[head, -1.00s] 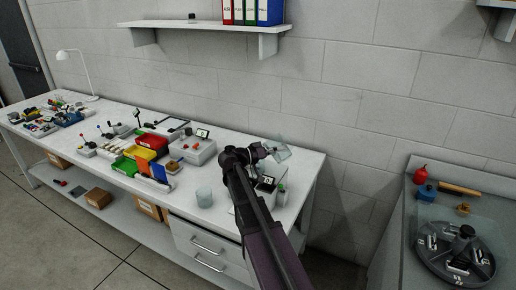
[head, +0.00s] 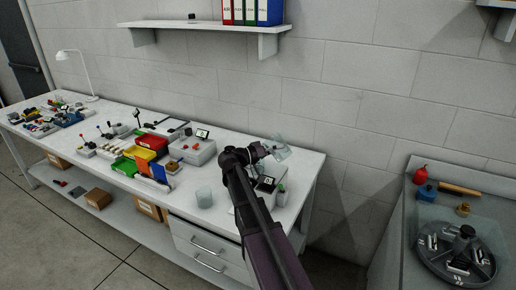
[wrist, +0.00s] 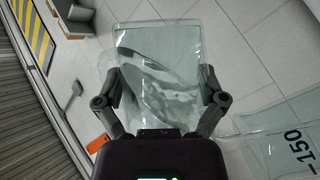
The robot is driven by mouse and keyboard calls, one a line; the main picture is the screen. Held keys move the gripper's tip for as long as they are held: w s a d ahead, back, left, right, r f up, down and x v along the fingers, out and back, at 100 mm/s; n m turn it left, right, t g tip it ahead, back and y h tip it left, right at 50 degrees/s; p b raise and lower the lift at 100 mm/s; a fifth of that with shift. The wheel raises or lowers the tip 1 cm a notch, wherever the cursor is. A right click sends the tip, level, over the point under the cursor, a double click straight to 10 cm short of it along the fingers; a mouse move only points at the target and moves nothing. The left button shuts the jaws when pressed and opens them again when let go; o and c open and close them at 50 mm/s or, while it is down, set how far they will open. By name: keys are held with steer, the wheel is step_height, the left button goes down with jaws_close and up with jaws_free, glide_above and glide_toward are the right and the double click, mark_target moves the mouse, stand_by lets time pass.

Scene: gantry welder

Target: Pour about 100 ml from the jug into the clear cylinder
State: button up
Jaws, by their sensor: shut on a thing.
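My gripper (wrist: 160,100) is shut on a clear jug (wrist: 165,40), one finger at each side. In the head view the jug (head: 281,149) is held, tilted, in the air over the right end of the bench; the gripper (head: 264,150) is at its left. A clear vessel wall marked 150 (wrist: 290,142) shows at the lower right of the wrist view. The liquid level in the jug cannot be told.
A small device with a display (head: 266,181) stands under the jug, partly behind my arm. Red, yellow and green bins (head: 150,143) and a grey box (head: 193,150) lie left of the cylinder. A shelf with binders (head: 210,26) hangs above.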

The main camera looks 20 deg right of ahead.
mark_target(279, 161)
steer(key=shift+w+a+r+n+t+h+b, duration=0.1)
steer(key=shift+r+n+t+h+b, duration=0.1)
steer(key=shift+r+n+h, duration=0.45)
steer(key=shift+w+r+n+t+h+b, duration=0.1)
steer(key=shift+r+n+h+b, duration=0.25)
steer(key=shift+n, duration=0.6)
stand_by(1.0)
steer(key=shift+s+f+m+y+p, duration=0.2)
steer(key=shift+f+m+y+p, duration=0.45)
steer(key=shift+m, duration=0.65)
steer(key=shift+f+y, duration=0.2)
steer(key=shift+y, duration=0.05)
steer(key=shift+f+m, duration=0.2)
steer(key=shift+m, duration=0.3)
steer(key=shift+s+d+f+m+y, duration=0.1)
steer(key=shift+s+f+m+y, duration=0.05)
steer(key=shift+f+m+y, duration=0.2)
steer(key=shift+s+d+f+m+y, duration=0.1)
steer(key=shift+f+m+y, duration=0.15)
steer(key=shift+m+y, duration=0.15)
steer(key=shift+s+d+f+m+y+p, duration=0.3)
steer(key=shift+s+f+m+y+p, duration=0.15)
steer(key=shift+s+f+m, duration=0.15)
steer(key=shift+s+d+f+m+t+y, duration=0.35)
steer(key=shift+s+f+m+y, duration=0.3)
steer(key=shift+m, duration=0.3)
steer(key=shift+s+d+f+m+t+y+p, duration=0.4)
steer(key=shift+s+f+m+t+y+p, duration=0.15)
steer(key=shift+s+f+m, duration=0.35)
